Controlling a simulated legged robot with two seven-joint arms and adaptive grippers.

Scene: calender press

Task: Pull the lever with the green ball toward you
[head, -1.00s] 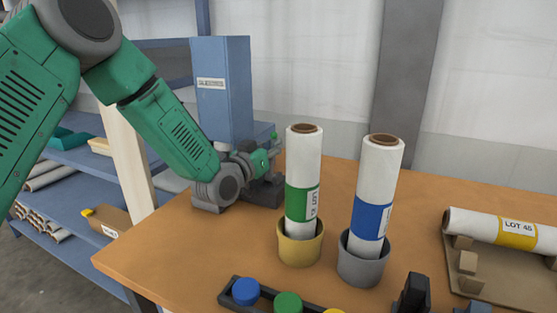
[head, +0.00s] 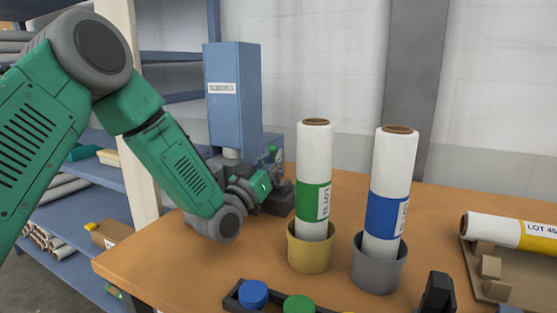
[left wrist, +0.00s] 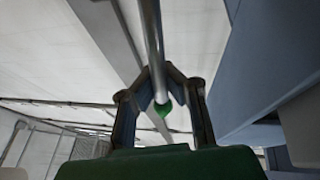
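The lever's green ball (head: 272,149) shows at the front of the blue calender press (head: 234,95) in the head view. In the left wrist view the ball (left wrist: 164,109) is at the end of a metal rod (left wrist: 152,45), which runs between my fingers. My left gripper (head: 278,170) is at the lever, beside the press's dark base. In the left wrist view its fingers (left wrist: 159,72) close in on both sides of the rod and appear shut on it. The exact contact is partly hidden.
A white roll with a green label (head: 315,180) stands in a tan cup (head: 310,252). A blue-labelled roll (head: 390,195) stands in a grey cup (head: 379,270). A tray of coloured caps (head: 232,300) lies at the table's front. Bare tabletop (head: 165,255) is at the left.

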